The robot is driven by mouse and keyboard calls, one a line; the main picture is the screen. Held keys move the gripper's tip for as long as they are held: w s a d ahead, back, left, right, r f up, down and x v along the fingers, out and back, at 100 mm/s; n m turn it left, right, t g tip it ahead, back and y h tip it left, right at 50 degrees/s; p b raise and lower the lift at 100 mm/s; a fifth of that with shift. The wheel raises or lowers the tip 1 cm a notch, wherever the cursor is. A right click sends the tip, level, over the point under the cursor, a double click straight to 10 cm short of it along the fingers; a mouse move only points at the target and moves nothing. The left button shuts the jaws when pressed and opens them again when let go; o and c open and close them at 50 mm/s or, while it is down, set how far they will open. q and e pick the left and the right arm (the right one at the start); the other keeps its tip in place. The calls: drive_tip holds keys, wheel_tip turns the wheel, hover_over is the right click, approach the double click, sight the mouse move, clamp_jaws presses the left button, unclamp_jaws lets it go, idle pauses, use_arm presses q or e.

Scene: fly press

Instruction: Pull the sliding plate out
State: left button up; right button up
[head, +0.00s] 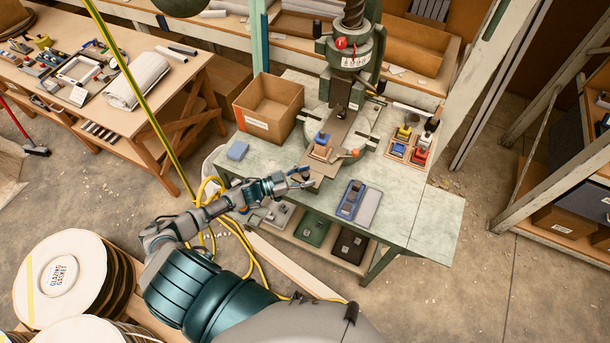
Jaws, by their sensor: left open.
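The sliding plate (333,146) is a long grey-brown strip under the ram of the green fly press (352,50). Its near end reaches forward over the table, and a small orange-brown piece with a blue block (321,140) sits on it. An orange knob (354,153) shows at its right side. My left gripper (308,178) is open at the plate's near end, at its left corner. I cannot tell whether the fingers touch the plate. My right gripper is not in view.
The press stands on a pale green table (400,215). A blue tray (351,199) and small parts tray (409,145) are to the right. Yellow hoses hang near my left arm.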

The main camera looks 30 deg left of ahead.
use_arm(q)
drive_tip(key=shift+s+a, duration=0.1)
drive_tip(key=shift+a, duration=0.05)
drive_tip(key=v, duration=1.1)
drive_tip(key=shift+s+a, duration=0.25)
drive_tip(key=shift+a, duration=0.05)
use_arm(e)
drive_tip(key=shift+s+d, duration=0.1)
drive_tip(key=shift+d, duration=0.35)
use_arm(q)
drive_tip(key=shift+f, duration=0.1)
